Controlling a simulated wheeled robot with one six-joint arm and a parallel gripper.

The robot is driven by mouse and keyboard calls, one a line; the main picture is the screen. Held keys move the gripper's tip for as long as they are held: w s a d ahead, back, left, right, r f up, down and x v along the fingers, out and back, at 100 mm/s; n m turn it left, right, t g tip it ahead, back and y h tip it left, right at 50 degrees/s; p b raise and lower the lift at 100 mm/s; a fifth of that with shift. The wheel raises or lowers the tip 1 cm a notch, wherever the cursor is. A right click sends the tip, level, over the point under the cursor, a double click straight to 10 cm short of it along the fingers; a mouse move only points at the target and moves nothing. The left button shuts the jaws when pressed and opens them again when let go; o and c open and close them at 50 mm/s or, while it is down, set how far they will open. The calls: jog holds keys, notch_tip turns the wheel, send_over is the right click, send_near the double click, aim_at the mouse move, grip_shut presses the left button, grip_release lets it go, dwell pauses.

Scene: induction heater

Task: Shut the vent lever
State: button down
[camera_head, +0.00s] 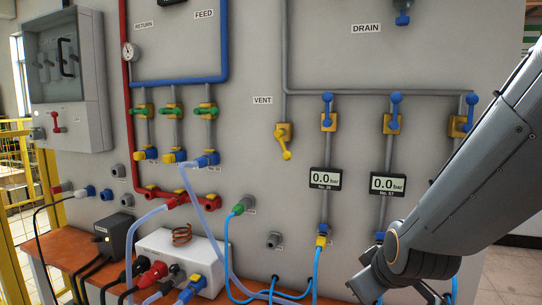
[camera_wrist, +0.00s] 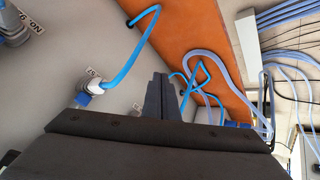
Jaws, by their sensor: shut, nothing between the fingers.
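The vent lever (camera_head: 285,145) is a yellow handle on a yellow valve body, on the grey pipe beside the VENT label (camera_head: 262,100). Its handle points down and slightly right. It does not show in the wrist view. My gripper (camera_wrist: 163,80) is shut and empty, its fingers together in the wrist view. In the head view my arm comes in from the right, and its wrist is at the lower right, below and to the right of the vent lever. The fingertips cannot be made out there.
Right of the vent, blue levers (camera_head: 327,108) stand on the drain pipes above pressure gauges (camera_head: 326,180). Blue hoses (camera_head: 316,270) hang below, and also near my fingers (camera_wrist: 133,60). An orange bench (camera_head: 75,250) carries a white box (camera_head: 180,255). The panel around the vent lever is clear.

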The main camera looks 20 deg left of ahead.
jog(key=a+r+n+t+y, duration=0.6)
jog(key=a+r+n+t, duration=0.5)
jog(key=a+r, duration=1.2)
jog(key=w+a+r+n+g+p, duration=0.1)
jog(key=w+a+r+p, duration=0.2)
jog(key=w, duration=0.6)
jog(key=shift+w+d+f+p, duration=0.15)
jog(key=shift+d+p, duration=0.7)
jog(key=shift+d, duration=1.6)
jog(key=shift+g, duration=0.4)
